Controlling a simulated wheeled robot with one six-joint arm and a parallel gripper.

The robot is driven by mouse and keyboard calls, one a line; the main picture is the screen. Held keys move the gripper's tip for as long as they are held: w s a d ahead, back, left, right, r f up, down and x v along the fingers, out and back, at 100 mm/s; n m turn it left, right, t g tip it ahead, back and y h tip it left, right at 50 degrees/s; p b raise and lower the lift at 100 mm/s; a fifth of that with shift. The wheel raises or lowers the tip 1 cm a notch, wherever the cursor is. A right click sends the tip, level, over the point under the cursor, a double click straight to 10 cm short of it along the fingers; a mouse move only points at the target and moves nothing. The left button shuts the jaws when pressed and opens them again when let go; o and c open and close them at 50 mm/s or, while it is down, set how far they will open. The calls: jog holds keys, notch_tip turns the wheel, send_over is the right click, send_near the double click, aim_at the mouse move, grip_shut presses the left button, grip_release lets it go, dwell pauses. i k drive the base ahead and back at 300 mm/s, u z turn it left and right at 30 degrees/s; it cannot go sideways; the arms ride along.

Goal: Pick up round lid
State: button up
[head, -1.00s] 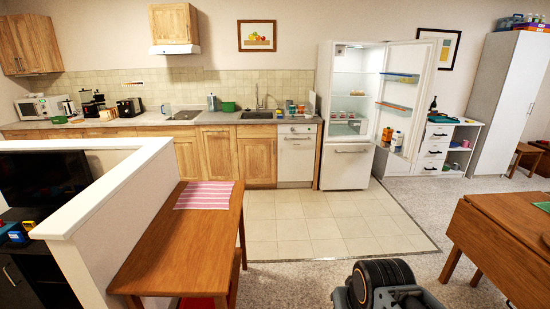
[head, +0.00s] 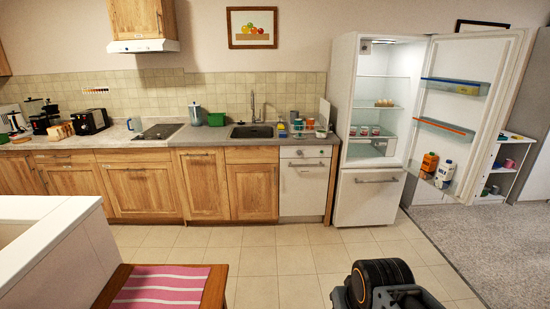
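I cannot make out a round lid in the head view. A green container (head: 216,119) stands on the counter left of the sink, and a small green thing (head: 3,137) shows at the counter's far left edge. Either is too small to tell whether a lid is there. Only a dark part of my own arm shows at the bottom right; my gripper's fingers are not visible.
The fridge (head: 370,190) stands open, its door (head: 490,110) swung right. The counter (head: 150,140) holds a toaster (head: 91,121), a hob and a sink (head: 252,131). A table with a striped mat (head: 165,290) and a white half wall (head: 60,250) are near left. Tiled floor ahead is free.

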aim_at(299, 136)
jog(key=u, duration=0.15)
jog(key=i, duration=4.05)
jog(key=u, duration=0.15)
